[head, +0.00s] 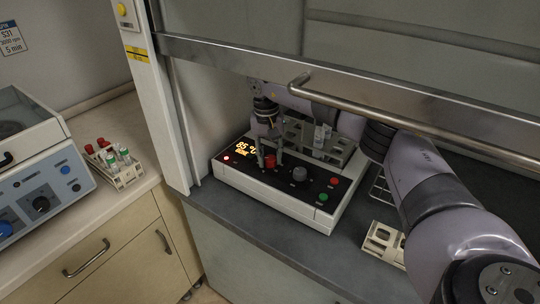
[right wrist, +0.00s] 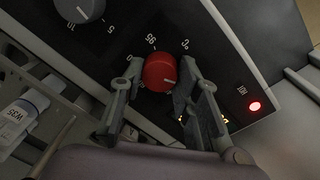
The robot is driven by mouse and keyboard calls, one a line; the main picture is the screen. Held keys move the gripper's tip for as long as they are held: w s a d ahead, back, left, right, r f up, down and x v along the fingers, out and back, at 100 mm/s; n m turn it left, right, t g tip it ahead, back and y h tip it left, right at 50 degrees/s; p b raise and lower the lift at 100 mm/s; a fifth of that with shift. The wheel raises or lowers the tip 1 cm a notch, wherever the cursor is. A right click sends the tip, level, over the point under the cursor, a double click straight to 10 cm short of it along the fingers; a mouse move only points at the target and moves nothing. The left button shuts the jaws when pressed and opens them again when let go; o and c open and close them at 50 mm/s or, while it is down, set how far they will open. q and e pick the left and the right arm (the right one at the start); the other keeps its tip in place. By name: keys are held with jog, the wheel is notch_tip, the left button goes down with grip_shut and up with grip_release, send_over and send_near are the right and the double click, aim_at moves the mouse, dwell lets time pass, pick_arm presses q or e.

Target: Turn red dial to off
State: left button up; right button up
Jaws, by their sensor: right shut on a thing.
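The red dial (head: 270,161) sits on the black top panel of the white device (head: 285,185) inside the hood. In the right wrist view the fingers of the right gripper (right wrist: 160,82) flank the dial. My left gripper is out of view.
A grey dial (head: 299,174) stands right of the red one, with red and green buttons (head: 323,197) beyond. The orange display (head: 243,148) and red indicator (right wrist: 254,106) are lit. A vial rack (head: 330,147) stands behind. The metal sash bar (head: 400,118) crosses above my arm.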

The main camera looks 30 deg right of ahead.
aim_at(269, 158)
jog(key=shift+w+r+n, duration=0.1)
jog(key=shift+n, duration=0.2)
jog(key=o, duration=1.2)
jog(key=shift+r, duration=0.25)
jog(key=r, duration=0.6)
jog(key=shift+w+a+r, duration=0.1)
jog(key=shift+a+r, duration=0.1)
jog(key=shift+r, duration=0.2)
